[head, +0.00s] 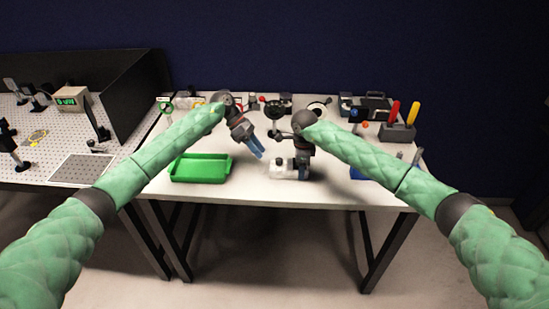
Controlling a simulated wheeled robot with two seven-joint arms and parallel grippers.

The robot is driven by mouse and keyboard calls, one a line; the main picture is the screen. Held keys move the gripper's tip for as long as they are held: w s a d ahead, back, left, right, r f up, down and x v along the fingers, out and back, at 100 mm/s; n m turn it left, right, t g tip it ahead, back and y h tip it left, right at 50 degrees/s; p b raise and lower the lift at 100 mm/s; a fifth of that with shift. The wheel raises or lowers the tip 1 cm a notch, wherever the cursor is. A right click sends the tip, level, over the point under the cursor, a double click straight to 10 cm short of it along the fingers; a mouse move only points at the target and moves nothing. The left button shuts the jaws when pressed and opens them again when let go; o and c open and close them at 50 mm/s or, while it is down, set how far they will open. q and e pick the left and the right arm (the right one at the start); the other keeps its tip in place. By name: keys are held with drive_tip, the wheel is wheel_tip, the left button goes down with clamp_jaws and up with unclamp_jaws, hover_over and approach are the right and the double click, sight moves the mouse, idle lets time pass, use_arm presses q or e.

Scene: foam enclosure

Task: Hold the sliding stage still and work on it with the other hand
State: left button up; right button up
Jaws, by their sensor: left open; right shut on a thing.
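The sliding stage (281,171) appears as a small pale block near the front middle of the white table. My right gripper (304,174) points down at the right end of this block and is shut on it; its fingertips are mostly hidden. My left gripper (256,149) has blue fingers, is open and empty, and tilts down to the right. It is just left of and behind the stage, apart from it in the picture. Fine details of the stage are too small to tell.
A green tray (200,178) lies on the left of the table. A holder (397,133) with red and yellow handles stands at the right, with a blue item (357,173) nearer. Several instruments line the back. A perforated bench (45,140) adjoins at left.

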sight(274, 163)
use_arm(q)
drive_tip(key=shift+w+a+m+h, duration=2)
drive_tip(key=shift+a+m+h, duration=0.15)
drive_tip(key=shift+m+h, duration=0.2)
drive_tip(key=shift+g, duration=0.4)
drive_tip(key=x, duration=1.1)
drive_tip(key=shift+s+d, duration=0.1)
drive_tip(key=shift+d, duration=0.2)
drive_tip(key=c, duration=1)
